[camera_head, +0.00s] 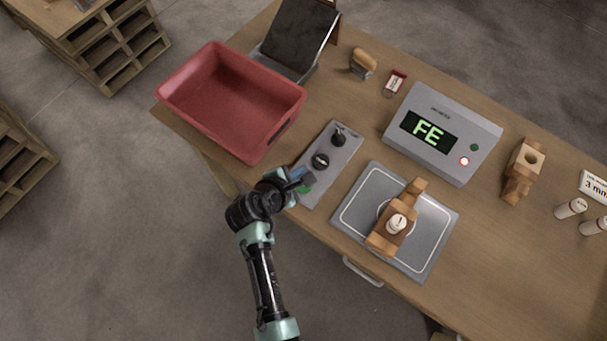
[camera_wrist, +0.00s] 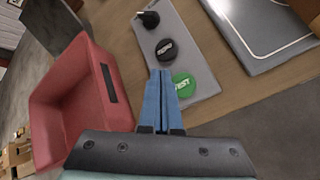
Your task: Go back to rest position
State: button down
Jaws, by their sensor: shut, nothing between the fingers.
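My gripper (camera_head: 303,179) is at the front edge of the wooden table, over the near end of a grey control panel (camera_head: 345,157). In the wrist view its two blue fingers (camera_wrist: 162,100) are together with nothing between them. The fingertips are beside a green button marked TEST (camera_wrist: 184,85); I cannot tell whether they touch it.
An empty red bin (camera_head: 217,98) stands left of the panel. Right of it are a grey plate (camera_head: 353,218) bearing a wooden block with a white cylinder (camera_head: 396,224), and a display box (camera_head: 468,119) reading FE with a red light lit. Open floor lies in front of the table.

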dwell(0.3)
jog(key=w+a+r+m+t+y+b, duration=0.1)
jog(key=w+r+m+t, duration=0.4)
jog(key=r, duration=0.6)
jog(key=w+a+r+m+t+y+b, duration=0.1)
jog(key=w+r+m+b, duration=0.15)
jog(key=w+r, duration=0.65)
notch_tip(320, 180, up, 21)
jog(key=s+d+m+t+y, duration=0.1)
jog(key=s+m+t, duration=0.2)
jog(key=m+t, duration=0.25)
jog(key=s+d+r+m+t+b, duration=0.1)
jog(key=s+r+m+t, duration=0.3)
jog(key=s+r, duration=0.4)
jog(key=s+d+r+m+t+y+b, duration=0.1)
jog(key=s+r+m+t, duration=0.3)
jog(key=s+r, duration=0.5)
notch_tip(320, 180, up, 8)
jog(key=shift+s+r+y+b, duration=0.2)
jog(key=shift+y+b, duration=0.1)
jog(key=shift+b, duration=0.1)
